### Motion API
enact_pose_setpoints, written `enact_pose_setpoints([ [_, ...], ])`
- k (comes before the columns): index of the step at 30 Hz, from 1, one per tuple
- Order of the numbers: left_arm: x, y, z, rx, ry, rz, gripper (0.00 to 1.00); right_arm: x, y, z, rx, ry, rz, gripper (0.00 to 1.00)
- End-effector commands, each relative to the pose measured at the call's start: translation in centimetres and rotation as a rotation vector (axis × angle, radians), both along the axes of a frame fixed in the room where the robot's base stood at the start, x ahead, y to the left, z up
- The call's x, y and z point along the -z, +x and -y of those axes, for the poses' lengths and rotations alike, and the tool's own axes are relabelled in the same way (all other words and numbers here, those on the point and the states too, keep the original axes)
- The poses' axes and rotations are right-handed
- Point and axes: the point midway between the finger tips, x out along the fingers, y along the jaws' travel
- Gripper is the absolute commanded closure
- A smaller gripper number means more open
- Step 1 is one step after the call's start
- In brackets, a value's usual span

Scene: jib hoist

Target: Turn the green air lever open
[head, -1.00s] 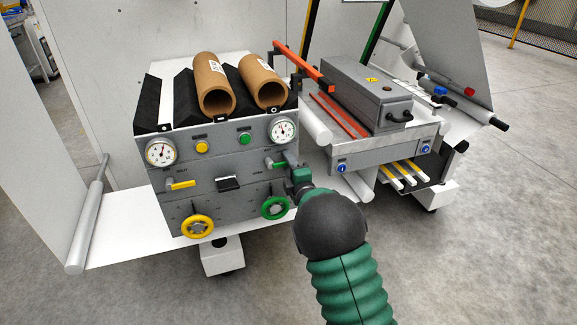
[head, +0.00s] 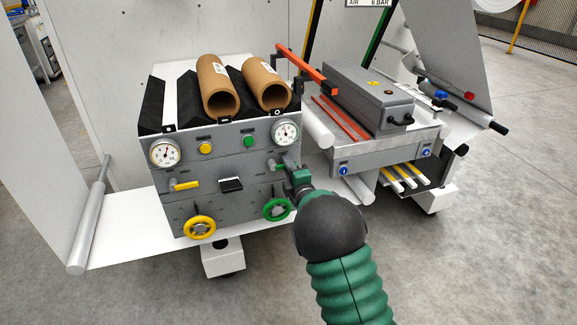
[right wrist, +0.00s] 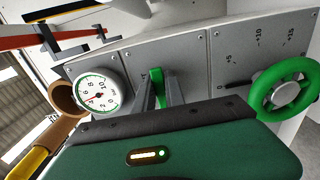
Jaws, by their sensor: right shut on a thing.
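The green air lever (head: 275,167) is on the right side of the grey panel (head: 233,205), below the right-hand gauge. It lies roughly level in the head view, its end pointing left. My right gripper (head: 285,165) reaches it from the front right. In the right wrist view the two dark fingers (right wrist: 161,92) stand one on each side of the green lever (right wrist: 157,78) and are shut on it. The fingers hide part of the lever. My left gripper is in neither view.
A green handwheel (head: 276,208) sits just below the lever, with a yellow lever (head: 184,184) and yellow handwheel (head: 200,227) to the left. The right gauge (head: 286,133) is above. Cardboard tubes (head: 216,88) lie on top.

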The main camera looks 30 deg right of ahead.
Motion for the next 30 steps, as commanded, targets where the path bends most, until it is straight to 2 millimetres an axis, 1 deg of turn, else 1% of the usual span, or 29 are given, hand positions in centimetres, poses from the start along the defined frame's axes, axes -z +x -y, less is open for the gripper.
enact_pose_setpoints([
  [1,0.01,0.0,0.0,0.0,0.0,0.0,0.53,0.05,-0.2,0.59,0.012,-0.001,-0.002,1.0],
  [23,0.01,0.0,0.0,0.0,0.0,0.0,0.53,0.09,-0.32,0.9,0.018,0.002,-0.003,1.0],
  [30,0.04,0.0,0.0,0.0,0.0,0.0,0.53,0.34,-0.35,0.99,0.02,0.044,0.007,1.0],
])
